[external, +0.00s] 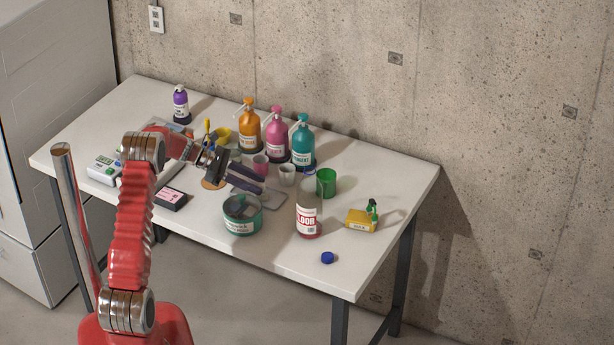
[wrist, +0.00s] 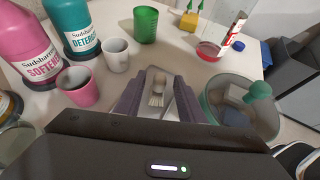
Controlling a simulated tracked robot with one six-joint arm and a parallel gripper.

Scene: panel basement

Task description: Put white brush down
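I cannot make out the brush in the external view. The far end of its handle is hard to see.
A grey cup (external: 287,175), pink cup (external: 261,164) and green cup (external: 326,182) stand close behind. Teal (external: 303,143), pink (external: 276,134) and orange (external: 249,128) bottles are further back.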

